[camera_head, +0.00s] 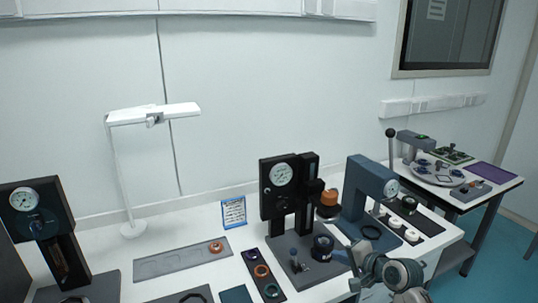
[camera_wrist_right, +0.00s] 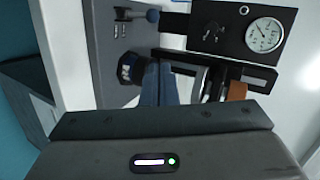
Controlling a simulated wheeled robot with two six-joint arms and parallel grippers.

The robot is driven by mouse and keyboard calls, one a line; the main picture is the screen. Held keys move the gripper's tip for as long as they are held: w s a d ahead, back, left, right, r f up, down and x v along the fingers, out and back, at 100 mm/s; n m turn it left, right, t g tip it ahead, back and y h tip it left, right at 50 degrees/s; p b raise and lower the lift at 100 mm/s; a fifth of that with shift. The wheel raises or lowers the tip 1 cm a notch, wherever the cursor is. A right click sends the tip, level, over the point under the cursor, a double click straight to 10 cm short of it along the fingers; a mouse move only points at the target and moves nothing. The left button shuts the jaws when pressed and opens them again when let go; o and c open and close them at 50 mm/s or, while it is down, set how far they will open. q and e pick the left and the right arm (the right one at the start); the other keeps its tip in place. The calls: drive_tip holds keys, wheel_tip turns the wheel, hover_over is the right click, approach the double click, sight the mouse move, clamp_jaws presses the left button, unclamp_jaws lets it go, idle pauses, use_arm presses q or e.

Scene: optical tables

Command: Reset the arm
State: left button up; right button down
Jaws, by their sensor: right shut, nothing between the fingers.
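My right arm comes in at the bottom right of the head view, with my right gripper (camera_head: 343,257) pointing left toward the base of the middle black press (camera_head: 282,190). In the right wrist view, the blue-grey fingers of my right gripper (camera_wrist_right: 158,72) are together with nothing between them. A dark round part (camera_head: 322,247) stands on the press base near the fingertips; I cannot tell if they touch. It also shows beside the fingers in the wrist view (camera_wrist_right: 127,69). My left gripper is not in view.
A blue-grey press (camera_head: 366,190) stands right of the black one, close to my right arm. A black gauge stand (camera_head: 40,215) is at left. A grey tray (camera_head: 165,265) and a dark strip with rings (camera_head: 256,254) lie between. A second table (camera_head: 500,183) is at far right.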

drive_tip(key=s+f+n+g+h, duration=0.25)
drive_tip(key=s+f, duration=0.35)
drive_tip(key=s, duration=0.4)
drive_tip(key=s+f+n+g+h, duration=0.1)
drive_tip(key=s+f+n, duration=0.4)
drive_tip(key=s, duration=0.4)
drive_tip(key=s+d+f+n+g+h, duration=0.1)
drive_tip(key=s+d+n+g+h, duration=0.1)
drive_tip(key=s, duration=0.8)
drive_tip(key=s+d+f+n+g+h, duration=0.1)
drive_tip(key=s+f+n+g+h, duration=0.15)
drive_tip(key=s, duration=0.85)
wheel_tip(320, 180, down, 30)
drive_tip(key=d+f+b, duration=0.1)
drive_tip(key=d+b, duration=0.1)
drive_tip(key=d, duration=0.1)
drive_tip(key=s+d+f+g+b, duration=0.1)
drive_tip(key=s+f, duration=1.7)
drive_tip(key=f, duration=0.3)
drive_tip(key=shift+s+g+y+b, duration=0.3)
drive_tip(key=shift+g+y, duration=0.1)
